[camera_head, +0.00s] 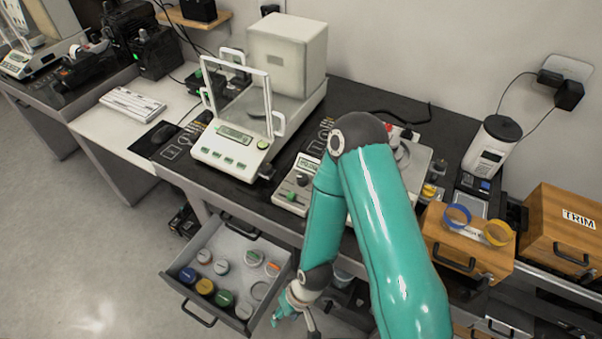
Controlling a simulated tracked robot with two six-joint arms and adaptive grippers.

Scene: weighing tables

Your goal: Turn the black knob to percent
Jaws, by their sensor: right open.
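A small black knob (302,180) sits on the front of a light-coloured control unit (288,190) on the dark bench, left of my teal right arm. The knob's pointer and setting are too small to read. My right gripper (295,319) is open and empty at the bottom of the view, beside the open drawer and well below the knob, touching neither. My arm hides part of the bench right of the unit. My left gripper is not in view.
A balance (228,153) with a glass shield stands left of the unit. An open drawer (213,320) with several coloured-lid containers juts out below. A wooden drawer box (448,246) with tape rolls stands right, beside a TRIM box (560,243). The floor at lower left is clear.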

